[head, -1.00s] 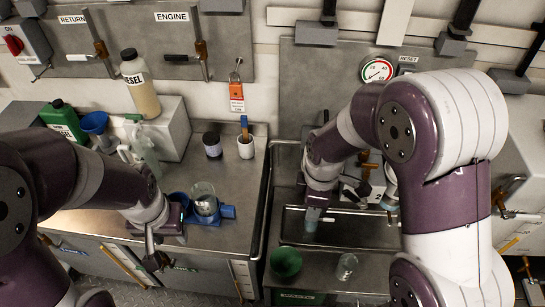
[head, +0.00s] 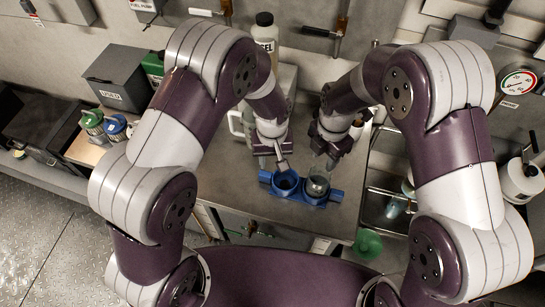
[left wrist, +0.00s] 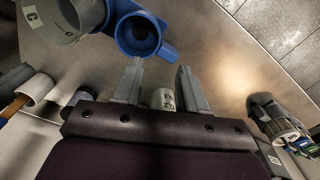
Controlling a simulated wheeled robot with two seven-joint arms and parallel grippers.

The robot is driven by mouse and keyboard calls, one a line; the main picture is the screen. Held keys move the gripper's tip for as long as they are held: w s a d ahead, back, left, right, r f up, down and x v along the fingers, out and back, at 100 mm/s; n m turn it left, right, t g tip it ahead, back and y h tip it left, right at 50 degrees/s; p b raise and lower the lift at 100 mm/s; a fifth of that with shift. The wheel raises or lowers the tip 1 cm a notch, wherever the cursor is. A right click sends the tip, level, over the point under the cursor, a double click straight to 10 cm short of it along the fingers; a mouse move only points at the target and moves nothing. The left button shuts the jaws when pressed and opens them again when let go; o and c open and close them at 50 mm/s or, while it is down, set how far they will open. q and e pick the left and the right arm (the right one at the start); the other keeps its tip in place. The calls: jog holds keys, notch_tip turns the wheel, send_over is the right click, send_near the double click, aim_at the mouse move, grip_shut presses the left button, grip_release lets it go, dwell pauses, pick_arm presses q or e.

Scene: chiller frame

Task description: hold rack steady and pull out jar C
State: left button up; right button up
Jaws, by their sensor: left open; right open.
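The blue rack (head: 300,197) with two round holders sits on the steel bench in the head view. Its left holder (head: 286,182) looks empty. A clear glass jar (head: 318,185) stands in the right holder. In the left wrist view the rack (left wrist: 166,50) is at the top, beside a grey-looking jar (left wrist: 62,18) marked C. My left gripper (head: 276,160) is open just behind the left holder; its two spread fingers (left wrist: 158,82) point towards the rack without visible contact. My right gripper (head: 326,160) is open just behind and above the jar; whether it touches the glass is unclear.
A diesel bottle (head: 265,38) and a white jug (head: 237,122) stand behind my left arm. The bench front left of the rack is clear.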

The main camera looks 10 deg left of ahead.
aim_at(272, 187)
pick_arm(q)
jog(key=f, duration=1.2)
jog(key=shift+s+f, duration=0.2)
jog(key=shift+f, duration=0.05)
grip_shut()
pick_arm(e)
jog(key=shift+s, duration=0.1)
jog(key=o, duration=0.3)
jog(key=shift+s, duration=0.1)
jog(key=o, duration=0.7)
jog(key=shift+s+a+f+n, duration=0.2)
jog(key=shift+s+f, duration=0.2)
jog(key=shift+s, duration=0.15)
jog(key=shift+s+a+f+n, duration=0.1)
jog(key=shift+s+f+n, duration=0.1)
jog(key=shift+s+f, duration=0.25)
notch_tip(272, 187, down, 12)
jog(key=shift+w+d+r, duration=0.1)
jog(key=shift+w+r, duration=0.05)
jog(key=shift+r, duration=0.05)
